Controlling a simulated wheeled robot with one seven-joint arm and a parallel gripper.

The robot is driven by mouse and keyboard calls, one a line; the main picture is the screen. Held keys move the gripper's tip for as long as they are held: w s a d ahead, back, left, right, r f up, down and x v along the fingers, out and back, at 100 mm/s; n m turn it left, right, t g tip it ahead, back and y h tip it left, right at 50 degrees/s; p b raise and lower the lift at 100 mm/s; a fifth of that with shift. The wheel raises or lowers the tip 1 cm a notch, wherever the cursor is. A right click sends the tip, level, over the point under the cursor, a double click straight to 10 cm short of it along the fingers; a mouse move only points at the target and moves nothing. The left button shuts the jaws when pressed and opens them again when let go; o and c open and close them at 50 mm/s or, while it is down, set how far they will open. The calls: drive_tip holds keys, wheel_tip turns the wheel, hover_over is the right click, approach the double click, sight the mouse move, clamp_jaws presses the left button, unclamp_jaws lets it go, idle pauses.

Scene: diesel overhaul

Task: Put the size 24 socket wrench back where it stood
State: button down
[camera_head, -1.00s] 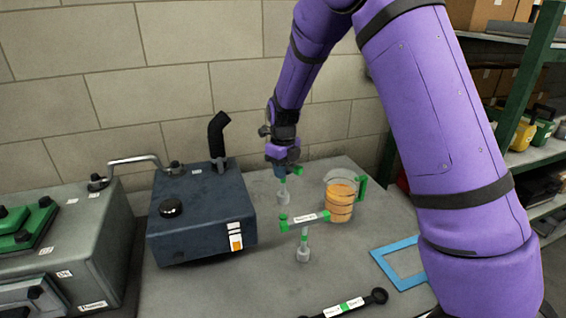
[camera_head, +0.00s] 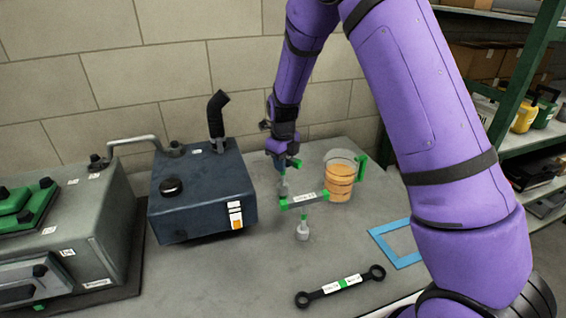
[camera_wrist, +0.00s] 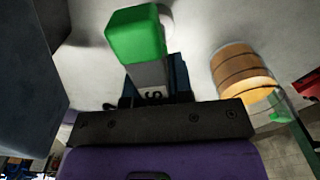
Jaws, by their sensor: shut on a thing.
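My gripper (camera_head: 284,163) is shut on the handle of a socket wrench (camera_head: 283,188), seen above the back part of the bench. The wrench's grey socket points down, and I cannot tell whether it touches the bench. In the wrist view its green handle end (camera_wrist: 135,36) and grey bar with a partly hidden label stick out of the jaws. A second T-handled socket wrench (camera_head: 303,231) stands upright in front of it, with green ends and a white label. The size on neither label is legible.
A jug of orange liquid (camera_head: 340,183) with a green handle stands close right of the wrenches. A dark blue tank (camera_head: 195,205) is to the left. A black spanner (camera_head: 320,290) and a blue frame (camera_head: 380,233) lie in front on the grey bench (camera_head: 225,280).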

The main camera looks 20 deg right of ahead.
idle(0.4)
drive_tip(key=shift+f, duration=1.15)
drive_tip(key=shift+c, duration=1.9)
unclamp_jaws()
drive_tip(key=shift+r, duration=4.5)
